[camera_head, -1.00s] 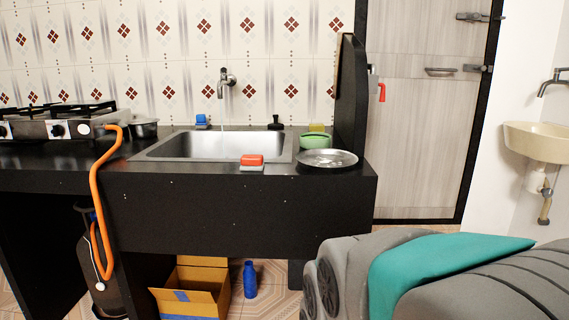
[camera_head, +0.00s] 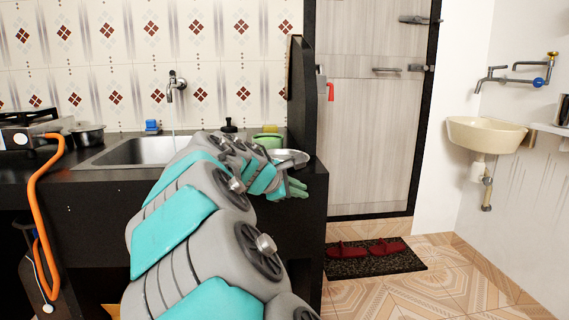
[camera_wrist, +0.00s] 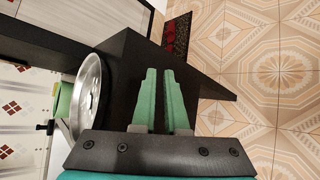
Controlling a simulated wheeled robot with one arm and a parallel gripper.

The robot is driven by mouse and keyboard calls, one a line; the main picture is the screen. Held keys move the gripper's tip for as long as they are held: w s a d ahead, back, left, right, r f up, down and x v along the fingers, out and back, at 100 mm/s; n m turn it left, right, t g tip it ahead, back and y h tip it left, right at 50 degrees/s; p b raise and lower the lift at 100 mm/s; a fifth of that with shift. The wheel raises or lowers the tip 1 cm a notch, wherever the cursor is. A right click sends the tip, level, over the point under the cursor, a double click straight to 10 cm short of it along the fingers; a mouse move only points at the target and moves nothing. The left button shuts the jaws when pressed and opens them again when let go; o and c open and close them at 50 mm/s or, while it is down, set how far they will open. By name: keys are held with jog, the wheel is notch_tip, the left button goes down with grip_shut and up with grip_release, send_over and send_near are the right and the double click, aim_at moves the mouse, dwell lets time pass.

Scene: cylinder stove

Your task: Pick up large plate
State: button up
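The large plate is a round, shiny metal plate (camera_head: 293,156) on the right end of the black counter, partly hidden by my arm in the head view. In the wrist view the plate (camera_wrist: 91,88) is seen on a slant, left of the fingers. My gripper (camera_head: 295,188) is in front of the counter's right end, just below and in front of the plate. In the wrist view my gripper (camera_wrist: 160,73) has two green fingers with a narrow empty gap between them. The fingers do not touch the plate.
A green bowl (camera_head: 268,140) stands behind the plate. A black upright panel (camera_head: 301,95) bounds the counter on the right. The sink (camera_head: 130,152) and a pot (camera_head: 87,136) are to the left. A dark mat with red footwear (camera_head: 372,258) lies on the floor.

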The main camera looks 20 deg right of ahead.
aim_at(300, 171)
jog(key=w+a+r+n+t+h, duration=0.1)
jog(key=w+r+n+t, duration=0.1)
jog(key=w+r+n, duration=0.4)
jog(key=shift+m, duration=0.6)
jog(key=x, duration=0.7)
jog(key=shift+f, duration=0.1)
jog(key=shift+w+d, duration=0.3)
jog(key=shift+d, duration=0.05)
grip_shut()
dwell(0.4)
